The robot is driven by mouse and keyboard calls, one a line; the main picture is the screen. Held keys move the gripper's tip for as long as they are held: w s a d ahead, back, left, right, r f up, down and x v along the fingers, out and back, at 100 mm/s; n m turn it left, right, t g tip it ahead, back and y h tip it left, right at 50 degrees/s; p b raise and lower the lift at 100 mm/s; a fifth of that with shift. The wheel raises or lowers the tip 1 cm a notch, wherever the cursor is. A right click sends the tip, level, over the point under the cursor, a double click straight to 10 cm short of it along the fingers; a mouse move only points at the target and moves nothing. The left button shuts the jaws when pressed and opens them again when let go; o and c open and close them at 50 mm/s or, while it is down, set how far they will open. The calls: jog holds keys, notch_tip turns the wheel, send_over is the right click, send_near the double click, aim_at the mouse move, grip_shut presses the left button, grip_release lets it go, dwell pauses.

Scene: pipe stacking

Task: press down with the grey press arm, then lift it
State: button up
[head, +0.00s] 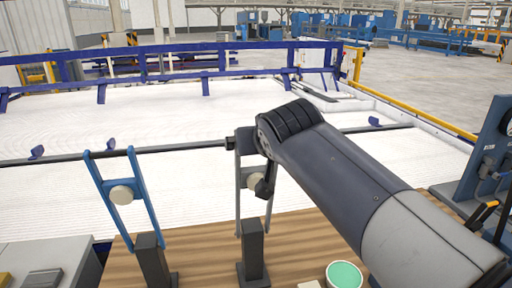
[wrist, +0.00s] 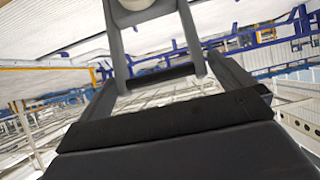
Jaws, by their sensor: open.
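My gripper (wrist: 165,82) is open, close to the crossbar end of the press arm. I cannot tell whether it touches it. In the head view my gripper is mostly hidden behind my wrist.
A similar blue press arm (head: 142,190) stands to the left. Dark posts (head: 152,262) rise from the wooden bench (head: 200,258) in front. A dark rail runs across behind both arms. A green-topped cup (head: 344,274) and a gauge stand (head: 485,150) are at the right.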

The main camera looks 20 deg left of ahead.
jog(key=b+v, duration=0.1)
jog(key=v, duration=0.5)
jog(key=shift+s, duration=0.2)
jog(key=shift+d, duration=0.15)
